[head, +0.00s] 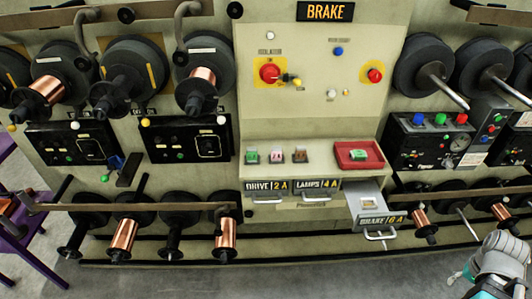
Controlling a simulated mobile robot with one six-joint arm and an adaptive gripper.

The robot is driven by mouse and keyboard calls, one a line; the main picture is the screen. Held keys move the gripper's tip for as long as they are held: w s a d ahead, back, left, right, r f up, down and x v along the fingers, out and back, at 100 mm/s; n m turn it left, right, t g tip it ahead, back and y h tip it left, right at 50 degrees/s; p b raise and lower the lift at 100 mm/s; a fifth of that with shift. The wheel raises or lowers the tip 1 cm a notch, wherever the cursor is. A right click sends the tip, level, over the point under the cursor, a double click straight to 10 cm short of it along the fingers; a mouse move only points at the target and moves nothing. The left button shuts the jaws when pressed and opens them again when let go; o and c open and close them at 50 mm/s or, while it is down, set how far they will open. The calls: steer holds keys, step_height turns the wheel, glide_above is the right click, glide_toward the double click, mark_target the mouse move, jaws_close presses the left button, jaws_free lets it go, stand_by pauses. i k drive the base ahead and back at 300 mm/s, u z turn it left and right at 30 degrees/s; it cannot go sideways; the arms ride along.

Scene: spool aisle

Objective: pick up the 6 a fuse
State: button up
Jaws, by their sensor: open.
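A drawer labelled BRAKE 6 A (383,221) is pulled out at the lower right of the central panel in the head view. Its inside is pale, and any fuse in it is too small to make out clearly. A small green and white piece (359,154), fuse-like, lies in a red tray (377,165) on the ledge above the drawer. Its rating cannot be read. Part of my arm shows at the lower right, to the right of the open drawer and apart from it. My gripper's fingers cannot be seen.
Green (252,156), pink (277,155) and brown (300,155) pieces stand on the ledge. The DRIVE 2 A (267,186) and LAMPS 4 A (315,184) drawers are closed. Spools flank the panel. A purple stand (35,240) is at left. Floor in front is clear.

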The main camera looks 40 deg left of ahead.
mark_target(252, 155)
steer(key=z, duration=1.4)
steer(key=k, duration=1.55)
steer(key=u, duration=1.25)
